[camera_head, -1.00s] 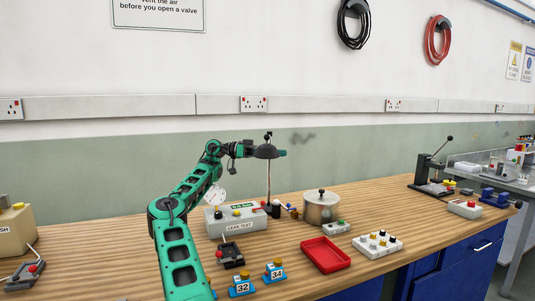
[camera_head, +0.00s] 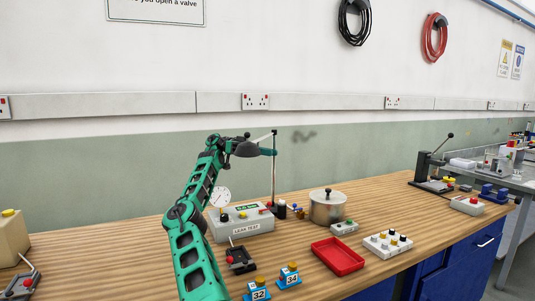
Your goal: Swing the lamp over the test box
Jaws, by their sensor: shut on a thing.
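The lamp has a dark shade (camera_head: 247,150) on a light swing arm that runs to the top of a thin upright post (camera_head: 274,175). The test box (camera_head: 256,225) is grey, reads LEAK TEST, and has a green display and a round dial gauge at its left. In the picture the shade hangs left of the post, high above the box; the exact depth is hard to tell. My gripper (camera_head: 230,147) is at the left side of the shade, shut on the lamp. The fingertips are small and dark against the shade, so the contact is partly hidden.
A lidded metal pot (camera_head: 327,207) stands right of the post. A red tray (camera_head: 337,263), a white knob panel (camera_head: 388,244) and blue numbered blocks (camera_head: 288,279) lie in front. A small dark lever device (camera_head: 240,262) sits before the box. The air above the box is clear.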

